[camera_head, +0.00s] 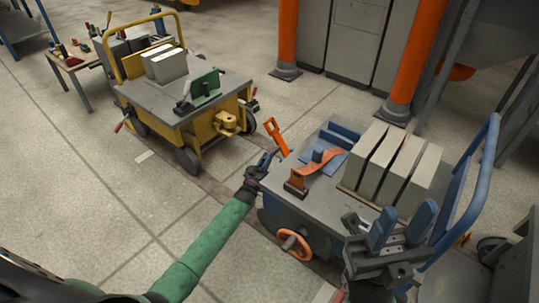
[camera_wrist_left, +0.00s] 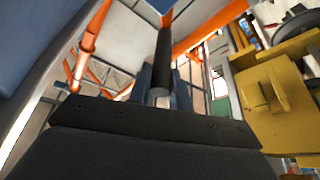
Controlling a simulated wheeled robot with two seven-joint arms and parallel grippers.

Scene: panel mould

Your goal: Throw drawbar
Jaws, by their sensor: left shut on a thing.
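My left gripper (camera_head: 267,160) is at the drawbar's lower part, beside the cart's end. In the left wrist view, its fingers (camera_wrist_left: 162,95) are shut around a dark round bar (camera_wrist_left: 162,60) that runs up toward an orange part. My right gripper (camera_head: 400,228) is in the foreground, in front of the blue cart, with its two blue fingers apart and nothing between them. The yellow cart (camera_head: 185,125) stands to the left, with a yellow coupling (camera_head: 228,122) facing the blue cart.
The blue cart carries grey panels (camera_head: 392,165), an orange bracket (camera_head: 318,165) and a blue fixture. An orange handwheel (camera_head: 294,244) is on its side. Orange posts (camera_head: 287,35) and grey cabinets stand behind. The floor (camera_head: 85,190) at left is clear.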

